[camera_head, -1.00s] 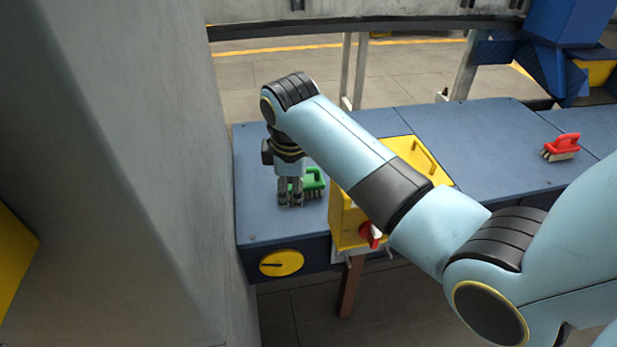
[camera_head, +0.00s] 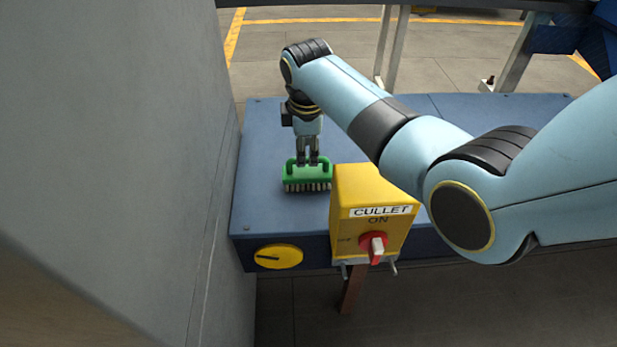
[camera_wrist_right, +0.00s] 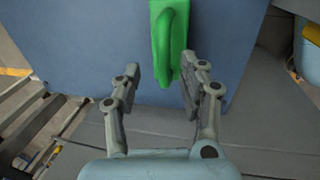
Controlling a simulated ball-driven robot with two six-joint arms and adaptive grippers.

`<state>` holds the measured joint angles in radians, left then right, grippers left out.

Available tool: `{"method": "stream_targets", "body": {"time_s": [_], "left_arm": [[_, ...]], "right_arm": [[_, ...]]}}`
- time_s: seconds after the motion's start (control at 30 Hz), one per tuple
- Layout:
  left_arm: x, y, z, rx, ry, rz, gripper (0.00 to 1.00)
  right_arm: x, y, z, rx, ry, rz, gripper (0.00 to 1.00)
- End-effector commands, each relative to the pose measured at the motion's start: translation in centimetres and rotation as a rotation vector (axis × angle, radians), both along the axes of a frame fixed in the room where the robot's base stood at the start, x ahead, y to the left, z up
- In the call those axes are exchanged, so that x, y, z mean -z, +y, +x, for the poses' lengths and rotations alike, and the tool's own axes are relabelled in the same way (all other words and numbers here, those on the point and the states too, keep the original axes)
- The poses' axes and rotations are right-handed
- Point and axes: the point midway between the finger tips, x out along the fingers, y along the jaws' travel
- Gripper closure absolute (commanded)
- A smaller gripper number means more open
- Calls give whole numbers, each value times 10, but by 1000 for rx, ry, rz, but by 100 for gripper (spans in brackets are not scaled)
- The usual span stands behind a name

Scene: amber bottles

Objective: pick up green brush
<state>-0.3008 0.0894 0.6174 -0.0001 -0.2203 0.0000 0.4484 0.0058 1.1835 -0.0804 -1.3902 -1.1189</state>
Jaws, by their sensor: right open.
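The green brush (camera_head: 306,181) rests bristles down on the blue table (camera_head: 262,215), near its left end. My right gripper (camera_head: 314,158) points down at the brush handle, with its fingertips at handle height. In the right wrist view the gripper (camera_wrist_right: 161,78) is open. The looped handle of the brush (camera_wrist_right: 171,45) lies partly between the two fingers, closer to the right one. I cannot tell whether a finger touches it. My left gripper is not in view.
A yellow box (camera_head: 355,190) marked CULLET, with a red switch (camera_head: 372,243), stands at the table's front edge, right of the brush. A grey wall (camera_head: 120,130) rises along the left. Bare table surrounds the brush.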

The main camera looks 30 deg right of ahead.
Motion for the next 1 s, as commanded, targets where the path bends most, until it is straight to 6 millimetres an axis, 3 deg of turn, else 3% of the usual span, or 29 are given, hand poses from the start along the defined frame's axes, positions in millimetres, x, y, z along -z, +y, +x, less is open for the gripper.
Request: {"method": "stream_targets", "body": {"time_s": [0.03,0.2,0.53,0.83,1.0], "left_arm": [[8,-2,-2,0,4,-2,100],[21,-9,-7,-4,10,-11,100],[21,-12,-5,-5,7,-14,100],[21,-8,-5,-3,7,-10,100],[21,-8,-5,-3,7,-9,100]], "right_arm": [[14,2,-1,-1,5,1,58],[38,2,3,-1,4,-1,58],[42,2,5,0,1,0,59],[42,2,5,0,1,0,98],[42,2,5,0,2,1,100]]}}
